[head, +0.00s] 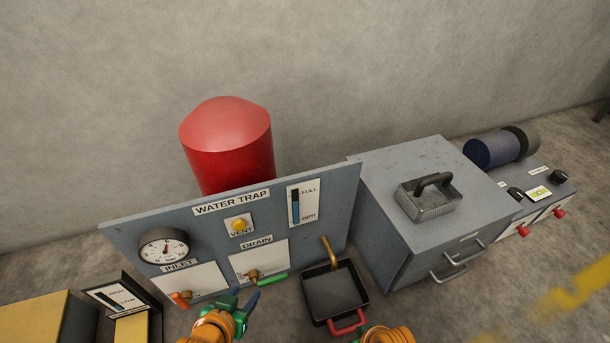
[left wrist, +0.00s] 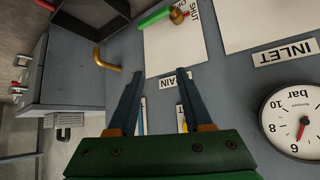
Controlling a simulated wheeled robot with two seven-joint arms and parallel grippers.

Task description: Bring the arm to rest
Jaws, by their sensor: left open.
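My left gripper (head: 253,301) is at the bottom of the head view, in front of the water trap panel (head: 130,229) and close below the green drain handle (head: 274,278). In the left wrist view its two dark fingers (left wrist: 157,85) stand apart with nothing held between them. The green handle (left wrist: 154,17) lies beyond the fingertips there, apart from them. An orange part of my other arm (head: 388,336) shows at the bottom edge; its gripper is out of sight.
A black drip pan (head: 337,289) with a red handle sits under the brass spout (head: 328,252). The orange inlet handle (head: 180,299) is left of my gripper. A grey cabinet (head: 385,213) stands right. A yellow box (head: 35,318) is at lower left.

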